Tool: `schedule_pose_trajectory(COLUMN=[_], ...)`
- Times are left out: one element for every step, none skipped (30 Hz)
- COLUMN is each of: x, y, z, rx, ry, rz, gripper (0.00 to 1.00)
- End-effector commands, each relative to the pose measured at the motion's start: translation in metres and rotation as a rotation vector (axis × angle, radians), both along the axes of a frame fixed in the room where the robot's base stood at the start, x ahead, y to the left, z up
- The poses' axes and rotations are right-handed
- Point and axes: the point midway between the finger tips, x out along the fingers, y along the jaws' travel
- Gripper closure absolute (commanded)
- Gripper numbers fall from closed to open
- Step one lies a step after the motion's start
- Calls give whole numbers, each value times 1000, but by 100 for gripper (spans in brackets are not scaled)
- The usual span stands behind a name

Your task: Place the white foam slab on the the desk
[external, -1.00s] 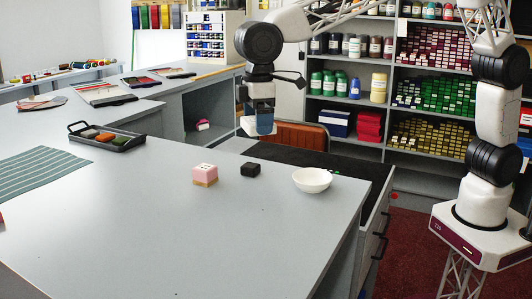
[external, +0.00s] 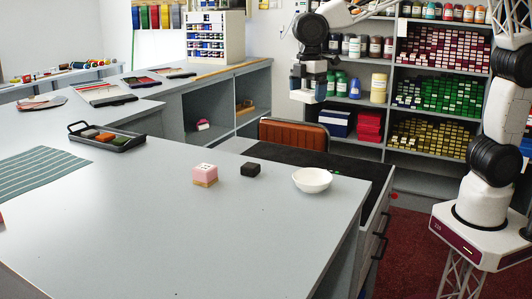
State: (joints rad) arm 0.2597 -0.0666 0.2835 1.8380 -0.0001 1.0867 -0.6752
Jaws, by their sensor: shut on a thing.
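My gripper (external: 308,93), with blue fingers, hangs high at the back, in front of the shelves and above the orange-brown chair back.
The desk's front middle is clear.

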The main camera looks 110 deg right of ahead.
Motion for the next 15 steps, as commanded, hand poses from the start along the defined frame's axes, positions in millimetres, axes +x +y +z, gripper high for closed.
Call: schedule_pose_trajectory(x=[-15,-23,-33,-41,-49,-59,-67,-75,-86,-93,-101,-112,-120,-127,-135], y=[-8,-12,-17,-20,-23,-28,-31,-34,-38,-40,-43,-46,-48,-50,-53], z=[1,1,0,0,1,0,0,0,-1,-1,-1,-2,-3,-3,-5], rx=[0,-1,0,-1,-1,-1,-2,-2,-2,-2,-3,-3,-3,-4,-4], ry=[-1,-1,0,-1,-3,-3,-4,-4,-4,-5,-6,-7,-7,-7,-6], rz=[18,32,50,65,80,98,113,127,145,160,175,193,207,221,237], gripper=[33,33,33,33,33,33,33,33,33,33,33,33,33,33,33])
